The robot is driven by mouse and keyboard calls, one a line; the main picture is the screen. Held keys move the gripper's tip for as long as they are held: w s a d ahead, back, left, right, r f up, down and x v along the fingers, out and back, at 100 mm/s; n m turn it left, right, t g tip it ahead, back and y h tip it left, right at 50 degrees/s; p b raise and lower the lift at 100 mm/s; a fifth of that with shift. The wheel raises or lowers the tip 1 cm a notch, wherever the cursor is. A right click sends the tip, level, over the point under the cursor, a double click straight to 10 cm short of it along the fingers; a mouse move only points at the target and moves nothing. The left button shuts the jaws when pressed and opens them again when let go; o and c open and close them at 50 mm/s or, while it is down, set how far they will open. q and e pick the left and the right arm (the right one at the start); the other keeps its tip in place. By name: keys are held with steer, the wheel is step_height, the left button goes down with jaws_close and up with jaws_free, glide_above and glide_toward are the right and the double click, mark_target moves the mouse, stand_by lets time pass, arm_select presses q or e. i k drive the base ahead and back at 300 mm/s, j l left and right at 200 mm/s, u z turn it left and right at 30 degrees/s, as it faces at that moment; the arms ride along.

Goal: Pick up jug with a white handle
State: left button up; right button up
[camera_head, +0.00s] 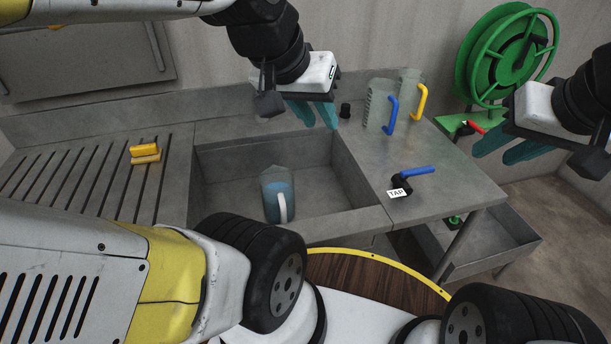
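The jug with a white handle (271,192) stands in the sink basin (325,198), near its front wall. It is clear with a bluish lower part, and its handle faces me. My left gripper (316,114) is above the back edge of the sink, higher than the jug and apart from it. Its teal fingers look spread with nothing between them. My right gripper (498,150) is at the right, beyond the counter's right side, with its teal fingers apart and empty.
A jug with a blue handle (377,107) and one with a yellow handle (411,88) stand on the counter at the back right. A blue-levered tap (402,184) sits right of the sink. Yellow sponges (145,153) lie on the left drainboard. A green hose reel (507,55) hangs behind.

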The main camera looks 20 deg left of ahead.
mark_target(277, 183)
steer(key=i+l+u, duration=0.1)
steer(key=l+u, duration=0.7)
steer(key=u, duration=0.9)
